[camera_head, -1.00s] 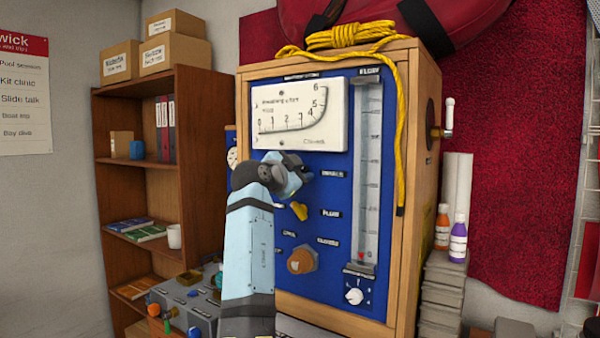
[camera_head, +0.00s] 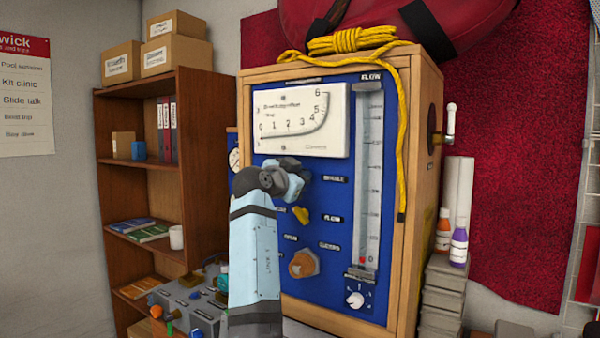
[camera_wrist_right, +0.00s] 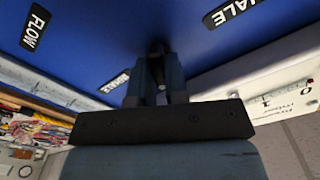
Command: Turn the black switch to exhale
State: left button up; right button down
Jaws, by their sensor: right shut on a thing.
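The blue panel (camera_head: 345,235) of the regulator testbench faces me. My right gripper (camera_head: 297,180) is at the panel, below the white gauge and left of the upper label. In the right wrist view my right gripper (camera_wrist_right: 157,78) is shut on the black switch (camera_wrist_right: 158,47), a small dark part against the panel. The gripper hides most of the switch, and I cannot tell which way it points. In that view labels reading FLOW (camera_wrist_right: 35,27) and ending in HALE (camera_wrist_right: 238,12) stand on either side. My left gripper is not in view.
A yellow knob (camera_head: 301,215) and an orange knob (camera_head: 303,263) sit just below my gripper. The flow tube (camera_head: 369,180) and a small white dial (camera_head: 355,299) are to the right. A yellow rope (camera_head: 402,140) hangs over the wooden case.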

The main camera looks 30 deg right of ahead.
pick_arm(q)
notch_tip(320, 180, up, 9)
jog(key=p, duration=1)
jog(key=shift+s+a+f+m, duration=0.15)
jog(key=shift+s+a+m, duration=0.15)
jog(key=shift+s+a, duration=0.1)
pick_arm(e)
jog(key=shift+w+r+n, duration=0.1)
jog(key=shift+w+n, duration=0.05)
jog(key=shift+n, duration=3.5)
jog(key=shift+w+r+n, duration=0.1)
jog(key=shift+n, duration=3.55)
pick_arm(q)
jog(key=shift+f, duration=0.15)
pick_arm(e)
jog(key=c, duration=1.1)
grip_release()
jog(key=shift+f, duration=0.2)
jog(key=shift+c, duration=0.2)
